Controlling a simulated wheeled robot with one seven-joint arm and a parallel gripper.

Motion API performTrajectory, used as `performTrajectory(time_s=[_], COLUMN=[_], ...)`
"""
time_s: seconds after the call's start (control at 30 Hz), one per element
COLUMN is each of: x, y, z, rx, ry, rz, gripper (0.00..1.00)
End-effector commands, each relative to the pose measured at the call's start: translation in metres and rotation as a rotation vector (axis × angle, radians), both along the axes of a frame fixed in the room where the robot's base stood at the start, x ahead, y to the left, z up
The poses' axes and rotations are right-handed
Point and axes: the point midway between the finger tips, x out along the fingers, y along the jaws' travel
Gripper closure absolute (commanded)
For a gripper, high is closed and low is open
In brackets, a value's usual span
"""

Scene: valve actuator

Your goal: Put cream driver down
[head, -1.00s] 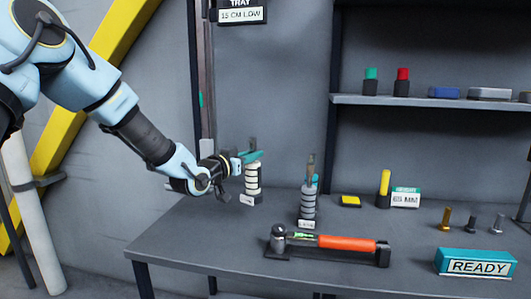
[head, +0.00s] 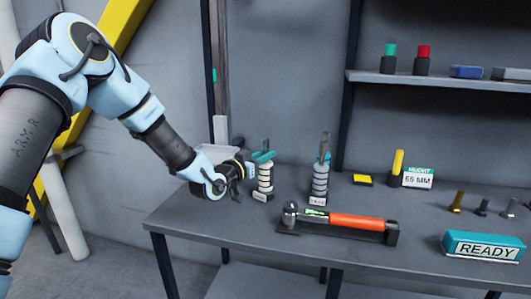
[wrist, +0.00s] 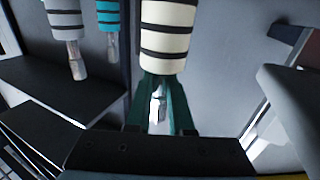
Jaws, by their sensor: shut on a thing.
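The cream driver (head: 265,178) has a cream handle with dark bands. It is upright at the back left of the table, handle down and metal shaft up. A small label is at its foot; I cannot tell whether the driver bears on its stand or hangs just above it. My gripper (head: 262,157) reaches in from the left with teal fingers shut around the driver's shaft. In the wrist view the fingers (wrist: 161,105) close on the shaft, with the cream handle (wrist: 166,38) above them in the picture.
A grey driver (head: 320,180) stands just right of the cream one. An orange-handled tool (head: 358,222) lies in front on a dark holder. A yellow pad (head: 362,180), a READY block (head: 484,246) and several small pegs are farther right. The front left of the table is clear.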

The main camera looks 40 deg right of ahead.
Motion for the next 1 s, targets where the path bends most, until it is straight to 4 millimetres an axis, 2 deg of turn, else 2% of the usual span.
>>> performTrajectory(time_s=[0.03,0.2,0.23,0.47,0.83,1.0], x=[0.000,0.000,0.000,0.000,0.000,-0.005], y=[-0.001,-0.001,0.000,0.000,0.001,0.030], z=[0.004,0.000,-0.003,-0.002,0.001,-0.004], rx=[-0.009,-0.008,0.000,0.000,0.001,0.001], ry=[-0.004,-0.005,0.000,0.000,0.000,-0.002], rz=[0.000,0.000,0.000,0.000,0.000,0.001], gripper=[1.00,1.00,0.77,0.51,0.50,0.50])
